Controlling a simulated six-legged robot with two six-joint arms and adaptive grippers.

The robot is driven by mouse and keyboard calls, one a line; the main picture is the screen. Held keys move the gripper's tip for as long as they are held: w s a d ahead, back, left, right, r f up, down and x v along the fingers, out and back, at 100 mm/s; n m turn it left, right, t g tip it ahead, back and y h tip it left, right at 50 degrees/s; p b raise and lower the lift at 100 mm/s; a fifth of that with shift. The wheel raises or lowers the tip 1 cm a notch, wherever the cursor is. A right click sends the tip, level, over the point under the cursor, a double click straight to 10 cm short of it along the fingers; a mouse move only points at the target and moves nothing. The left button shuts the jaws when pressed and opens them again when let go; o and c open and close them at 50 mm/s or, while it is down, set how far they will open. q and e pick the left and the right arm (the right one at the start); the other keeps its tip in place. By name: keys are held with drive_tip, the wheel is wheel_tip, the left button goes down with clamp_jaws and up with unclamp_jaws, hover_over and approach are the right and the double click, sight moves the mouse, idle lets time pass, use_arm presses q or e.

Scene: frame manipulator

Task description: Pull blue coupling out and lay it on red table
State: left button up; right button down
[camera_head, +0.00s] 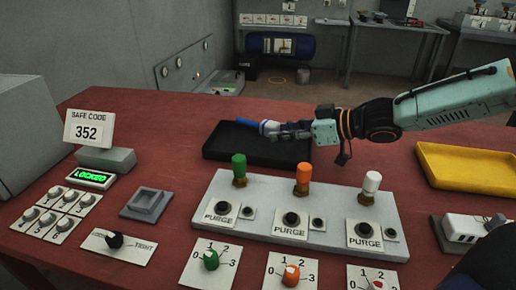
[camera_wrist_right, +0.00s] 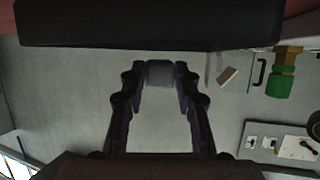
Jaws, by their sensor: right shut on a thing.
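The red table (camera_head: 150,108) lies below, with bare surface left of and around the tray. Whether the coupling touches the tray cannot be told. My left gripper is not in view.
The black tray (camera_head: 222,152) lies behind a grey panel (camera_head: 262,188) with upright green (camera_head: 239,166), orange (camera_head: 303,176) and white (camera_head: 372,183) couplings. A yellow tray (camera_head: 470,184) lies at right. A safe code sign (camera_head: 88,128) and locked display (camera_head: 92,177) stand at left.

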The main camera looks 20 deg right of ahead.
drive_tip(key=shift+d, duration=0.15)
drive_tip(key=c, duration=1.3)
unclamp_jaws()
drive_tip(key=shift+d, duration=0.1)
drive_tip(key=o, duration=0.4)
drive_tip(key=shift+f, duration=0.1)
